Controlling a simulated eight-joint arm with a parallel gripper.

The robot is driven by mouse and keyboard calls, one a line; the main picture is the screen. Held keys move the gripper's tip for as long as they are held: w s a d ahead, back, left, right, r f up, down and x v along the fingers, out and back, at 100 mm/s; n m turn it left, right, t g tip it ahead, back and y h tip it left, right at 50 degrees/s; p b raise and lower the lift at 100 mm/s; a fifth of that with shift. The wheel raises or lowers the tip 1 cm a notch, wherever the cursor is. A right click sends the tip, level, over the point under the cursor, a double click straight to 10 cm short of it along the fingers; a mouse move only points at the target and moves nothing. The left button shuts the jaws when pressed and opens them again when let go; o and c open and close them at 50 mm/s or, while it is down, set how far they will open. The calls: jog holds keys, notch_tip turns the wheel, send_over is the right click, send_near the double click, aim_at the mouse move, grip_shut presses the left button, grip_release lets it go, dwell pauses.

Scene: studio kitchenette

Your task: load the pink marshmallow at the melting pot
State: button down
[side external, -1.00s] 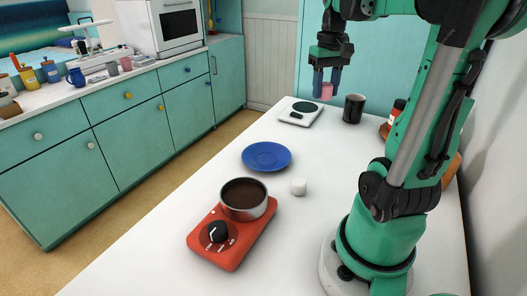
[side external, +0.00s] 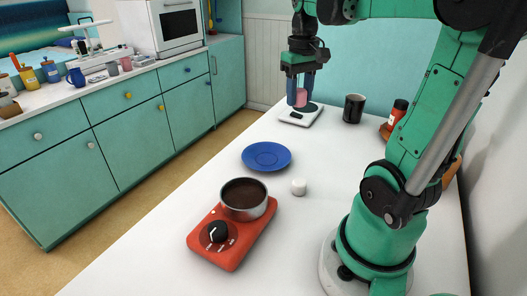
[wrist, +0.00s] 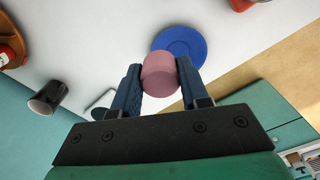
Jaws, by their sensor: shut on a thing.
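The pink marshmallow (side external: 300,98) is held between the blue fingers of my gripper (side external: 300,92), over the kitchen scale at the table's far end. In the wrist view the marshmallow (wrist: 160,74) sits between both fingertips of my gripper (wrist: 155,85). The melting pot is a metal pot of dark brown contents (side external: 245,199) on a red base (side external: 223,248) with a black dial, at the near left of the table. It is well apart from my gripper. Only a bit of red at the top edge of the wrist view may be its base.
A blue plate (side external: 266,156) lies between the pot and the scale (side external: 300,115). A white marshmallow (side external: 298,187) stands right of the pot. A black mug (side external: 354,108) and a red bottle (side external: 397,113) stand at the right.

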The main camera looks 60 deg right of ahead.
jog(key=w+a+f+n, duration=0.2)
jog(key=w+a+n, duration=0.1)
jog(key=a, duration=0.4)
jog(key=n, duration=0.4)
send_near(244, 197)
jog(key=shift+d, duration=0.1)
jog(key=shift+f, duration=3.05)
jog(key=shift+f, duration=0.5)
jog(key=shift+r, duration=3.5)
